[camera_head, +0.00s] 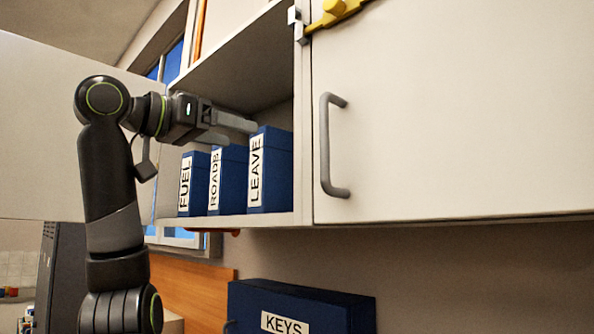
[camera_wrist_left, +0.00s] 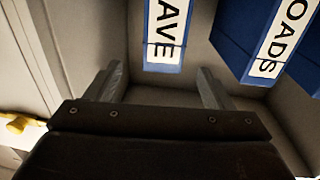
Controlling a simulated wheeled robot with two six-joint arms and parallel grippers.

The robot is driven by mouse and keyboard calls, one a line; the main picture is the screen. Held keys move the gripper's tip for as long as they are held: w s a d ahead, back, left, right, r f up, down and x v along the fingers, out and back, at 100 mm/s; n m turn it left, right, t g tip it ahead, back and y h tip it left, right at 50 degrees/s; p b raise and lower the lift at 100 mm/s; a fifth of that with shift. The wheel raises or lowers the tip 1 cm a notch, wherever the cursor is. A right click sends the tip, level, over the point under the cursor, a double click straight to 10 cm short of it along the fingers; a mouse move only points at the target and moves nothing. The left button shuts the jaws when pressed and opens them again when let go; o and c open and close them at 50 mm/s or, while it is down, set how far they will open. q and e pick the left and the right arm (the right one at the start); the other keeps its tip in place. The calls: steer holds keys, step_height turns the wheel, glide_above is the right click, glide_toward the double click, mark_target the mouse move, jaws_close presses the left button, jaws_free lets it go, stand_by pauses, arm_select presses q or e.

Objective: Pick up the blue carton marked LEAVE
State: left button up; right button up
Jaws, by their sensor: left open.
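The blue carton marked LEAVE (camera_head: 271,172) stands upright in the open wall cabinet, the rightmost of three blue cartons. My left gripper (camera_head: 240,127) reaches into the cabinet near the top of the cartons; its fingers are open and one fingertip is close to the upper edge of the LEAVE carton. In the left wrist view, the open left gripper (camera_wrist_left: 160,85) has empty space between its fingers, and the LEAVE carton (camera_wrist_left: 165,67) appears ahead, between the line of the fingers. Whether a finger touches it I cannot tell. My right gripper is not in view.
Beside it stand the ROADS carton (camera_head: 229,172) and the FUEL carton (camera_head: 195,172). The cabinet's right door (camera_head: 450,110) is shut, with a grey handle (camera_head: 331,145) and yellow latch (camera_head: 338,9). The left door (camera_head: 40,130) stands open. Below is a blue KEYS box (camera_head: 340,305).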

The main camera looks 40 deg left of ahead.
mark_target(257, 139)
arm_select(q)
steer(key=w, duration=0.2)
steer(key=w+d+p, duration=0.1)
steer(key=w, duration=0.2)
steer(key=shift+w+p, duration=0.3)
steer(key=shift+w, duration=0.05)
steer(key=shift+w+d, duration=0.1)
steer(key=shift+w, duration=0.2)
steer(key=shift+w+r+p, duration=0.1)
steer(key=shift+w+p, duration=0.15)
steer(key=shift+p, duration=0.15)
steer(key=w+p, duration=0.2)
steer(key=w, duration=0.2)
steer(key=shift+d+p, duration=0.15)
steer(key=shift+p, duration=0.15)
steer(key=shift+w, duration=0.35)
steer(key=shift+d, duration=0.1)
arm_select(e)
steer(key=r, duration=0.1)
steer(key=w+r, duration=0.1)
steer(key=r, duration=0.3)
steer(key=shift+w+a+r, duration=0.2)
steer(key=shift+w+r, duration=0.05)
arm_select(q)
steer(key=shift+s, duration=0.1)
